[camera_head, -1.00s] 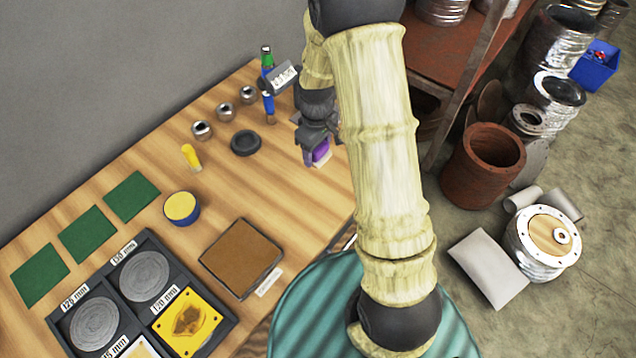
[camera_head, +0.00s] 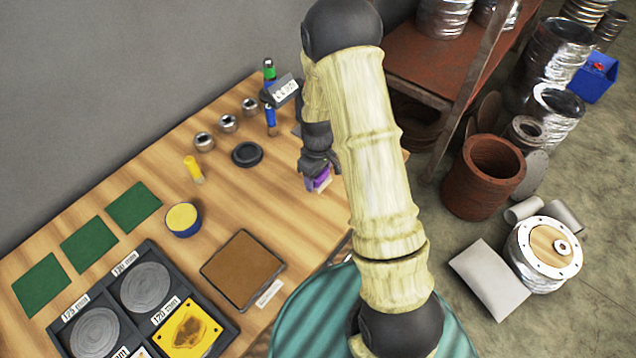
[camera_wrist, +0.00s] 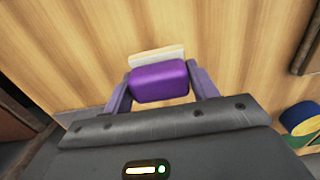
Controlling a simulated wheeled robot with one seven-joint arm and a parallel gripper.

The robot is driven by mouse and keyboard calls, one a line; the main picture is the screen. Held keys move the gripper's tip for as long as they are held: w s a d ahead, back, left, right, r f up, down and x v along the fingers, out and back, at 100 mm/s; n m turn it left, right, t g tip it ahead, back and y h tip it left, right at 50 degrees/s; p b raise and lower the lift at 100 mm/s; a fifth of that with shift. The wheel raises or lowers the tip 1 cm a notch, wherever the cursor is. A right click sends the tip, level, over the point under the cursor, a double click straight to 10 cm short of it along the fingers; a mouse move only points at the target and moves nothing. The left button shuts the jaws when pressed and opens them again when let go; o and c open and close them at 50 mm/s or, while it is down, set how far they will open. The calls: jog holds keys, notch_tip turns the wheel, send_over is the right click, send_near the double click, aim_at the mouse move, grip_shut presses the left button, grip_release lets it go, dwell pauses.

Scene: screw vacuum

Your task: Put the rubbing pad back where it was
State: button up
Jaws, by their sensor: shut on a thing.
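The rubbing pad is a purple block with a pale cream layer on its far side. In the wrist view the pad (camera_wrist: 160,82) sits between the two fingers of my gripper (camera_wrist: 160,88), which is shut on it. In the head view the pad (camera_head: 321,180) shows at the end of my gripper (camera_head: 314,182), near the right part of the wooden table (camera_head: 220,205). I cannot tell whether the pad touches the table top. Part of the pad is hidden by the fingers and arm.
A brown pad in a dark tray (camera_head: 243,268) lies left of my arm. Bare wood lies around the gripper.

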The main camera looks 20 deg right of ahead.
aim_at(318, 184)
jog(key=shift+f, duration=2)
jog(key=shift+f, duration=0.1)
jog(key=o, duration=1.3)
notch_tip(318, 184, up, 12)
jog(key=shift+w+r+b, duration=0.1)
jog(key=shift+b, duration=0.4)
jog(key=shift+r, duration=0.1)
